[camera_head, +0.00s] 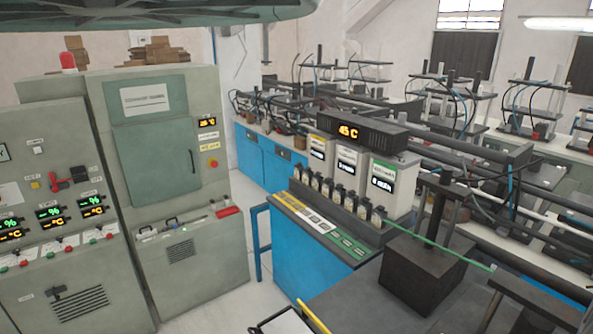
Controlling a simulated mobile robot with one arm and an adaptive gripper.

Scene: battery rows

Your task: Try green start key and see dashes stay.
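A grey-green control cabinet (75,140) stands at the left edge. Its front carries three pairs of small displays: a green "%" readout (91,201) above an orange "°C" readout (93,211) in the right pair, with a similar middle pair (49,212) and a left pair partly cut by the frame edge. They seem to show dashes before the units, but they are too small to be sure. Below each pair is a pale plate with a lever and small red and green keys (101,238). Which key is the start key cannot be read. My gripper is not in view.
A taller cabinet (150,165) with a door and a red button (212,163) adjoins on the right. A blue bench (305,270) holds several small bottles and a "45 C" display (348,132). Pale floor (225,300) lies between cabinets and bench.

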